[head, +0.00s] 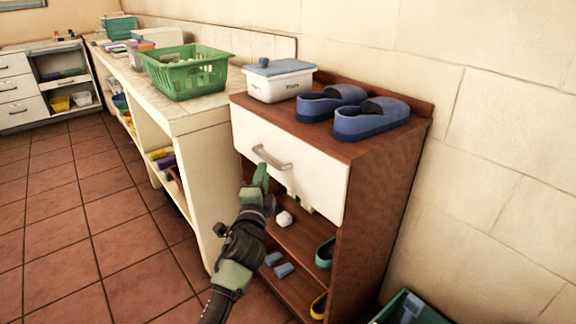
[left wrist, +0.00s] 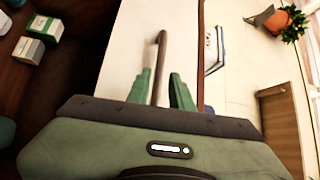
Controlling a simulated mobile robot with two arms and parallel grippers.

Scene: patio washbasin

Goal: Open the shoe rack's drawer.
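The shoe rack (head: 385,190) is brown wood and stands against the wall. Its white drawer front (head: 312,172) looks flush with the rack, and a grey bar handle (head: 272,158) is fixed on it. My left gripper (head: 263,170) is at the drawer front, just below the handle in the head view. In the left wrist view the handle (left wrist: 160,58) lies between the green fingers of my left gripper (left wrist: 160,82). The fingers are apart, with gaps visible beside the bar. My right gripper is not in view.
Blue slippers (head: 372,118) and a lidded white box (head: 279,80) stand on the rack top. Shoes and small items lie on the open shelves below. A counter with a green basket (head: 187,72) adjoins at the left. The tiled floor (head: 90,220) in front is clear.

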